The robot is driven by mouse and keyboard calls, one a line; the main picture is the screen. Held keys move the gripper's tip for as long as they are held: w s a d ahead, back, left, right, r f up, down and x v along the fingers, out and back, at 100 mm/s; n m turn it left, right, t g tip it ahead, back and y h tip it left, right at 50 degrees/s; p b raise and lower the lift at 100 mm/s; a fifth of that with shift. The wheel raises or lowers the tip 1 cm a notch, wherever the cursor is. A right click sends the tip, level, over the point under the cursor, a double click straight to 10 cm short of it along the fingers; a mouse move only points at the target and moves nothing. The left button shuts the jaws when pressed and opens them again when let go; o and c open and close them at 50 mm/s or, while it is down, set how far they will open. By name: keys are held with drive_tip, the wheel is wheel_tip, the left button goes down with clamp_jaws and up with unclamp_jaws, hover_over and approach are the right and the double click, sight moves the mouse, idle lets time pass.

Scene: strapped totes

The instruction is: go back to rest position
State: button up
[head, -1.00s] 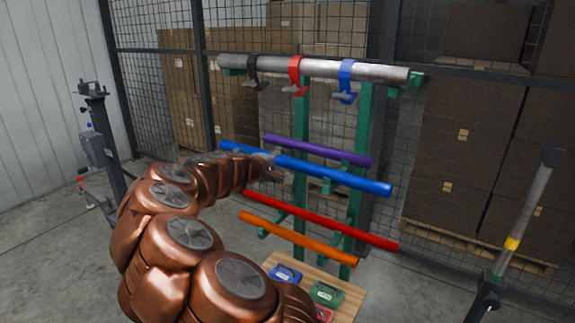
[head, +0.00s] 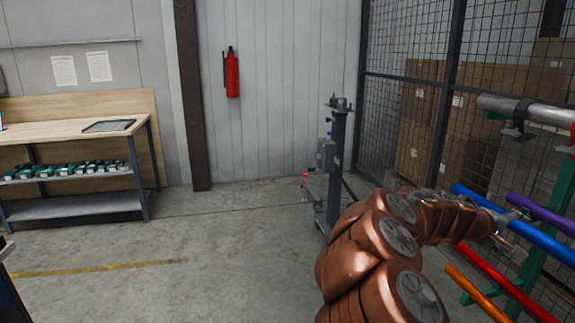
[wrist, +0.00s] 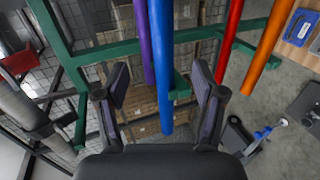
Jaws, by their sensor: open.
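My gripper (wrist: 157,88) is open and empty in the wrist view, its two dark fingers spread apart. The blue bar (wrist: 162,75) shows between the fingers, with the purple bar (wrist: 143,40) beside it. In the head view my arm reaches toward the rack at the right, and the small gripper (head: 518,214) is at the blue bar (head: 545,238). I cannot tell whether it touches the bar. The purple bar (head: 545,217), red bar (head: 500,285) and orange bar (head: 470,292) are also on the rack, partly cut off by the picture edge.
A grey stand (head: 335,165) stands behind my arm. A workbench (head: 70,131) with a shelf of green items is at the left. A red extinguisher (head: 232,73) hangs on the wall. The mesh fence (head: 420,75) is behind the rack. The floor at left centre is clear.

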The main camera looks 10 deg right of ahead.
drive_tip(key=s+a+f+y+p, duration=0.1)
drive_tip(key=s+a+y, duration=0.3)
drive_tip(key=s+a, duration=0.4)
drive_tip(key=s+a+f+g+y+p, duration=0.1)
drive_tip(key=s+a+f+y, duration=0.3)
drive_tip(key=a, duration=1.7)
drive_tip(key=s+a+f+g+y+p, duration=0.1)
drive_tip(key=s+a+y, duration=0.5)
drive_tip(key=s+a, duration=0.7)
drive_tip(key=shift+a+f+p, duration=0.8)
drive_tip(key=shift+p, duration=0.25)
drive_tip(key=shift+s, duration=0.1)
